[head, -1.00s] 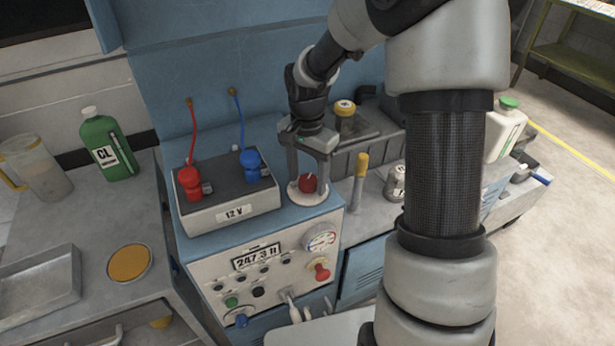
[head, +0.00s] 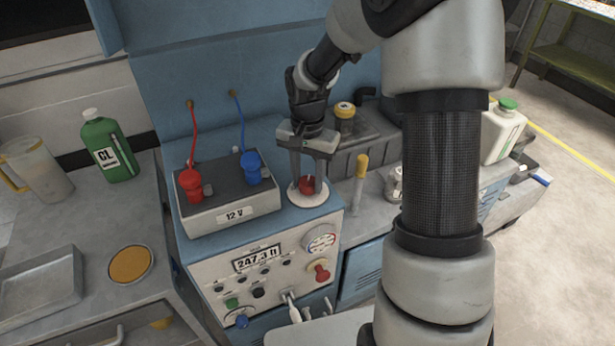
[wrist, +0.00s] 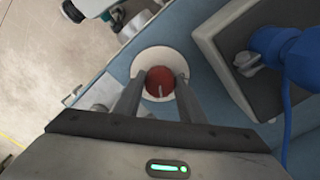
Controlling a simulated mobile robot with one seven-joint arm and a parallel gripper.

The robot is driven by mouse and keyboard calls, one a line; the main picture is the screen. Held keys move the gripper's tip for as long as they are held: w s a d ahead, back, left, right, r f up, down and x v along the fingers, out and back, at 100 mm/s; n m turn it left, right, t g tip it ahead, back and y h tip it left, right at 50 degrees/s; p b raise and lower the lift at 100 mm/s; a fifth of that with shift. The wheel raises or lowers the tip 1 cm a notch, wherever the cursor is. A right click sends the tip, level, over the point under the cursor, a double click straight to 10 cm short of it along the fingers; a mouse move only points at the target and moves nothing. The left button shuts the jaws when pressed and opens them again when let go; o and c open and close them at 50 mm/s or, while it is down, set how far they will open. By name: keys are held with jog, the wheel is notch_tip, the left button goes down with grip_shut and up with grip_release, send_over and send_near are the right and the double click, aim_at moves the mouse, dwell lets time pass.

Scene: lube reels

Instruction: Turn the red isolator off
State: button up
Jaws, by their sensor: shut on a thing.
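The red isolator (head: 307,185) is a round red knob on a pale round plate (head: 308,199) at the right of the blue cabinet's top. In the wrist view the knob (wrist: 160,82) shows a short white mark on its lower part, and the pale plate (wrist: 150,58) surrounds it. My gripper (head: 308,182) points down over the knob, with a finger on each side. It is shut on the red knob. In the wrist view the fingers (wrist: 160,98) reach to the knob's two sides. Parts of the knob's sides are hidden behind the fingers.
A 12 V battery (head: 228,205) with red and blue terminal clamps stands just left of the knob. A yellow-topped handle (head: 361,168) stands to the right. The front panel (head: 265,270) below carries a display, gauge and buttons. A green bottle (head: 107,150) stands farther left.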

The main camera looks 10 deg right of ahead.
aim_at(309, 181)
jog(key=n+p, duration=0.1)
jog(key=n, duration=0.2)
jog(key=shift+r+n, duration=0.1)
jog(key=shift+n, duration=0.2)
jog(key=n+p, duration=0.1)
jog(key=n, duration=0.3)
jog(key=shift+d+n, duration=0.1)
jog(key=shift+n, duration=0.2)
jog(key=n+p, duration=0.1)
jog(key=n, duration=0.2)
jog(key=shift+n, duration=0.3)
jog(key=shift+w+n+p, duration=0.1)
jog(key=shift+n+p, duration=0.75)
jog(key=shift+n, duration=0.95)
jog(key=o, duration=1)
jog(key=shift+o, duration=0.2)
notch_tip(309, 181, up, 17)
jog(key=p, duration=0.1)
jog(key=shift+r, duration=0.2)
